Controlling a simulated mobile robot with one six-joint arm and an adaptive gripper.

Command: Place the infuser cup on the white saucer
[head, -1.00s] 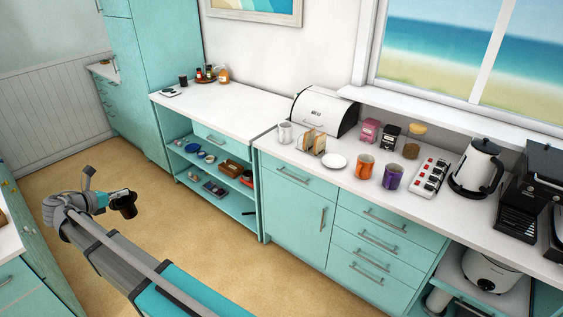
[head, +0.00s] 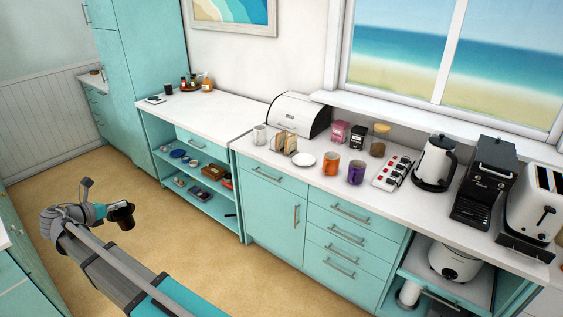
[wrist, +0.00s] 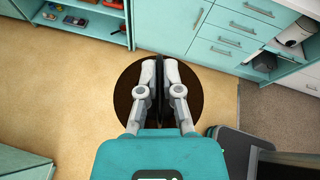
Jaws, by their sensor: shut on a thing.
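The infuser cup (head: 123,217) is dark brown and hangs at the end of my arm at the lower left of the head view, over the open floor. My gripper (head: 107,210) is shut on it. In the wrist view the cup shows as a dark brown disc (wrist: 126,95) beneath my closed fingers (wrist: 160,72); which part of it they grip is hard to tell. The white saucer (head: 304,160) lies empty on the long counter, well away from my gripper, between the toast rack and the orange mug.
The counter (head: 270,152) also holds a toast rack (head: 285,143), a white mug (head: 260,136), an orange mug (head: 330,165), a purple mug (head: 356,173), a bread bin (head: 299,116), a power strip (head: 392,173) and a kettle (head: 434,163). Open floor (head: 195,255) lies before the cabinets.

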